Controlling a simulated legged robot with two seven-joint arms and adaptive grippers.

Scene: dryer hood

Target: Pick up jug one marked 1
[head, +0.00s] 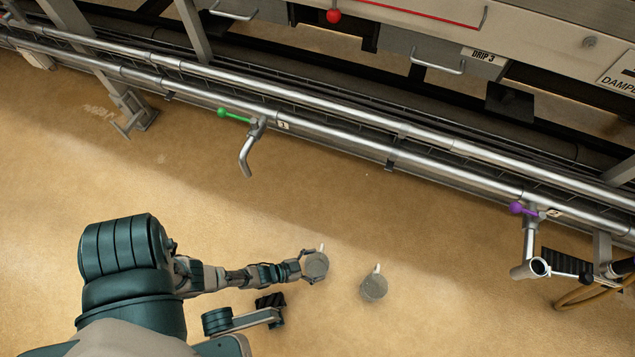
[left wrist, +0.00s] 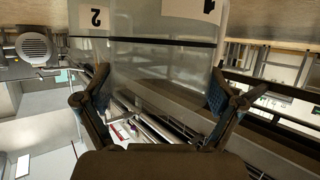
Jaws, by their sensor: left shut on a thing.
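Jug one (head: 317,266) is a clear grey jug with a pale handle at its top edge in the head view. My left gripper (head: 304,265) is shut on its left side. In the left wrist view, the jug (left wrist: 165,60) stands between the two fingers of the left gripper (left wrist: 150,98), and its label (left wrist: 192,9) reads 1. A second similar jug (head: 374,287) is apart, to the right in the head view; its 2 label (left wrist: 96,17) shows in the left wrist view. I cannot tell how high jug one is. My right gripper is not in view.
Steel pipes (head: 335,133) run across the scene, with a green-handled tap (head: 246,150) marked 1 and a purple-handled tap (head: 529,235). A drawer marked DRIP 3 (head: 445,62) is behind. A yellow hose (head: 585,292) lies at right. Tan floor around the jugs is clear.

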